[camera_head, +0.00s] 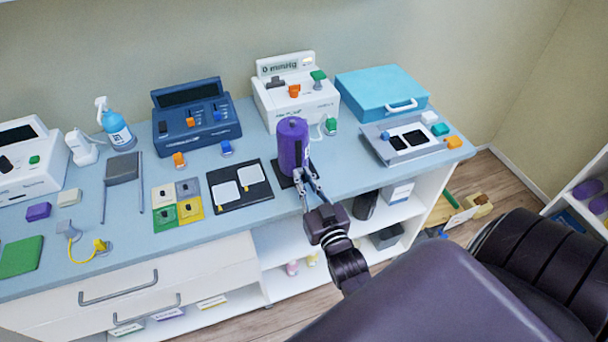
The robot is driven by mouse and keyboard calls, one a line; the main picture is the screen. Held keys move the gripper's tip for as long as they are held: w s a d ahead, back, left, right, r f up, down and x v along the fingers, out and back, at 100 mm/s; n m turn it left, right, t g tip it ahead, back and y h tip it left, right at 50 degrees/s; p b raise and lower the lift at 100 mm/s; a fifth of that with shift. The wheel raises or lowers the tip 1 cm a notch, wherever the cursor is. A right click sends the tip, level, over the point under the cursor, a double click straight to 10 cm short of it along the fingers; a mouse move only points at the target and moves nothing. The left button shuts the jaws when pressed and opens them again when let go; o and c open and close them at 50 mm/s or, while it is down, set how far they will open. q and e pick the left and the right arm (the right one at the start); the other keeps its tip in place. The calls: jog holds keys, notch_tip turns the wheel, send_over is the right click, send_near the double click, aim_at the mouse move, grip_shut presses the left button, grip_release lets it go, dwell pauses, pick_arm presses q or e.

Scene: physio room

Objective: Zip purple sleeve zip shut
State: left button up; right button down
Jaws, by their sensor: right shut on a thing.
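The purple sleeve (291,143) stands upright on the blue counter, in front of the white pump unit, on a dark base. My right gripper (305,178) reaches it from the front and is shut at the lower front right side of the sleeve. The zip pull is too small to make out and is hidden by the fingers, so I cannot tell how far the zip is closed. My left gripper is not in view.
The white pump unit (272,103) stands close behind the sleeve. A black board with white pads (254,196) lies to its left, and a grey tray (376,142) to its right.

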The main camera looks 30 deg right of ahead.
aim_at(298, 142)
jog(key=shift+s+f, duration=0.1)
jog(key=shift+f, duration=0.35)
jog(key=c, duration=2)
grip_release()
jog(key=shift+o, duration=0.2)
jog(key=shift+r, duration=0.1)
jog(key=shift+r, duration=0.15)
notch_tip(298, 142, up, 10)
jog(key=shift+f, duration=0.15)
